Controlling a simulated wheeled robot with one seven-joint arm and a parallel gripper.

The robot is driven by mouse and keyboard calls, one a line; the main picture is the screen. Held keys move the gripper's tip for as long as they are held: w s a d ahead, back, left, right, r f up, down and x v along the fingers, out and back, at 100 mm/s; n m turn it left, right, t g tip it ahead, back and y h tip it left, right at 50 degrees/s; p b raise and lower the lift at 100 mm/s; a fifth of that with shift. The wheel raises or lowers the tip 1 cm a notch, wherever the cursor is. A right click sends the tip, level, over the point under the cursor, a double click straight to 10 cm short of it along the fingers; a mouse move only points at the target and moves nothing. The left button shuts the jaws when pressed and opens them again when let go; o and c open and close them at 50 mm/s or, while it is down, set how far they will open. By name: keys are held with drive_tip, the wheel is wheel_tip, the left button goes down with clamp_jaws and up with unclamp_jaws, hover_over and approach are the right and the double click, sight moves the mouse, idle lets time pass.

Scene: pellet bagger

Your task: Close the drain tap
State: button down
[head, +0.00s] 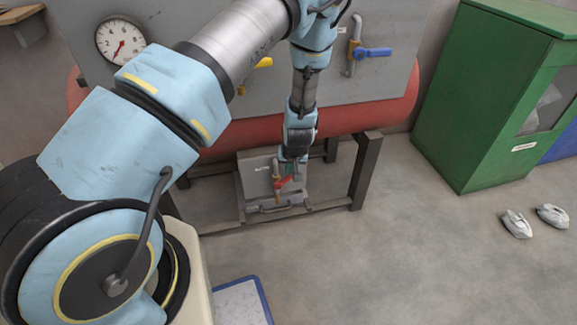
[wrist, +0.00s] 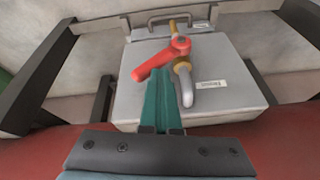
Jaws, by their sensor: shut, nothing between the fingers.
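The drain tap has a red lever (head: 285,182) and a brass body with a grey spout. It sits in front of a grey panel (head: 250,178) low under the red tank. In the wrist view the red lever (wrist: 158,60) slants from its pivot down to the left, at an angle to the brass and grey pipe (wrist: 184,88). My gripper (wrist: 160,74) is shut and empty, its teal fingers close to the lever's underside. I cannot tell whether they touch. In the head view my gripper (head: 289,166) is just above the tap, partly hiding the panel.
The red tank (head: 350,117) and dark frame legs (head: 365,172) surround the low space. A yellow-handled tap (head: 263,62), blue-handled tap (head: 374,53) and gauge (head: 120,42) are above. A green cabinet (head: 455,110) stands right. The floor in front is mostly clear.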

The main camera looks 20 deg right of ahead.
drive_tip(key=shift+d+f+p, duration=0.15)
drive_tip(key=shift+d+p, duration=0.15)
drive_tip(key=shift+d, duration=0.05)
drive_tip(key=shift+s+d+f+m+y+b, duration=0.15)
drive_tip(key=shift+d+f+y+b, duration=0.2)
drive_tip(key=shift+d+f+y, duration=0.55)
drive_tip(key=shift+s+d+f+m+y+b, duration=0.15)
drive_tip(key=shift+d+f+y+b, duration=0.15)
drive_tip(key=shift+d+f+y, duration=0.6)
drive_tip(key=shift+d+f+h, duration=0.3)
drive_tip(key=shift+f+h, duration=0.1)
drive_tip(key=shift+f, duration=0.15)
drive_tip(key=shift+s, duration=0.1)
